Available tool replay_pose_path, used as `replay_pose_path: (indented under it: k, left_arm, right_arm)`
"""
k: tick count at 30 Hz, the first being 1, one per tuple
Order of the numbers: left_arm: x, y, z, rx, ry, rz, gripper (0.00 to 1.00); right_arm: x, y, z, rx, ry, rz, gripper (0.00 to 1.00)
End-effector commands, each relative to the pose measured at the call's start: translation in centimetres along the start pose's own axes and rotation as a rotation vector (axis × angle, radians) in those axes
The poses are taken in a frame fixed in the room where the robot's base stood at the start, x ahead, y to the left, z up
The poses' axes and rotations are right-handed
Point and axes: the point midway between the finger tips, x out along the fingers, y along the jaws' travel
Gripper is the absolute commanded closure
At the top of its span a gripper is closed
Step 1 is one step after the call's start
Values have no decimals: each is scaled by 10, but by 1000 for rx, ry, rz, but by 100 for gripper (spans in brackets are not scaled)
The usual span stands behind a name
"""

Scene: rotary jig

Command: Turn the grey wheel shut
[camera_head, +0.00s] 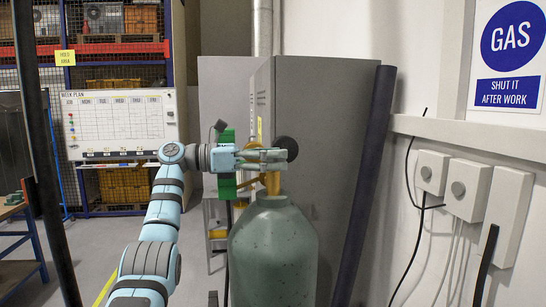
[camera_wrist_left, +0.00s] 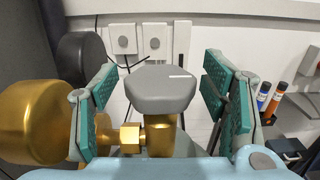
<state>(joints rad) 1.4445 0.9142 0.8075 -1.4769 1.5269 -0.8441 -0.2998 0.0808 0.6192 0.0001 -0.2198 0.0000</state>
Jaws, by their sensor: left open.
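The grey wheel (camera_wrist_left: 160,90) is a rounded knob with a short white mark on top, seated on a brass valve stem in the left wrist view. My left gripper (camera_wrist_left: 160,76) is open, with one teal-padded finger on each side of the wheel and visible gaps to it. In the head view my left gripper (camera_head: 272,155) is at the top of the green-grey gas cylinder (camera_head: 272,258), over its brass valve (camera_head: 272,182). The wheel is mostly hidden there by the fingers. My right gripper is not in view.
Brass fitting (camera_wrist_left: 30,120) and a dark round part (camera_wrist_left: 80,62) sit close to the left finger. A grey cabinet (camera_head: 320,110) stands behind the cylinder. Wall boxes (camera_head: 467,188) with cables and a GAS sign (camera_head: 510,50) are at right. A planning board (camera_head: 120,122) is at left.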

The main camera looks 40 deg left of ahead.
Motion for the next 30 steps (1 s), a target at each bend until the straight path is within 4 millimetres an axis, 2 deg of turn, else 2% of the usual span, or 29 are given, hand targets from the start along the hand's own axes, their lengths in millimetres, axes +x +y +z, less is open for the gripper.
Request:
replay_pose_path:
  k: [4, 9, 13, 30]
  left_arm:
    - [-13, 1, 0, 0, -1, 2, 33]
    - [-52, 1, 0, -1, -1, 4, 33]
    - [-71, 1, 0, -1, -1, 1, 33]
    - [-75, 0, 0, 0, 0, 0, 33]
  right_arm:
    - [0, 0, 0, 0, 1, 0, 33]
    - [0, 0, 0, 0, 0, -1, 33]
    - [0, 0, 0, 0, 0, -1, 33]
    - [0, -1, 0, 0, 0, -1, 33]
